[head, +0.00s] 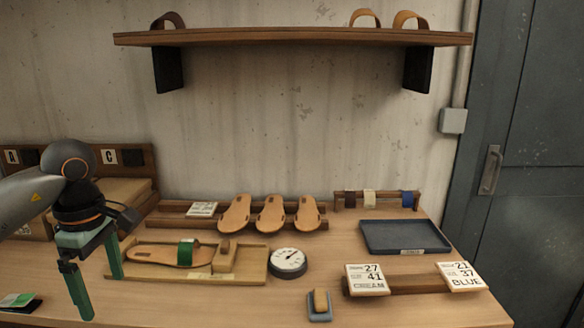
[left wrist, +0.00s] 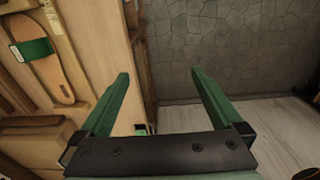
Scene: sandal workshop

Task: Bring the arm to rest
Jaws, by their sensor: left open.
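My left gripper (head: 102,297) is open and empty at the left of the workbench (head: 240,306), its green fingers pointing down. In the left wrist view the two fingers of my left gripper (left wrist: 159,74) stand wide apart, with the bench edge and the floor beyond them. A sandal with a green strap (head: 165,254) lies in a wooden jig tray (head: 238,276), to the right of the gripper and apart from it. This sandal also shows at the upper left of the left wrist view (left wrist: 45,62). My right gripper is not in view.
Several bare soles (head: 270,215) lean on a rack behind. A dial gauge (head: 288,262), a dark tray (head: 405,238), a small block stand (head: 319,306) and a label rail (head: 410,283) stand to the right. A green-topped pad (head: 17,301) lies at the left. Wooden bins (head: 125,190) stand behind my arm.

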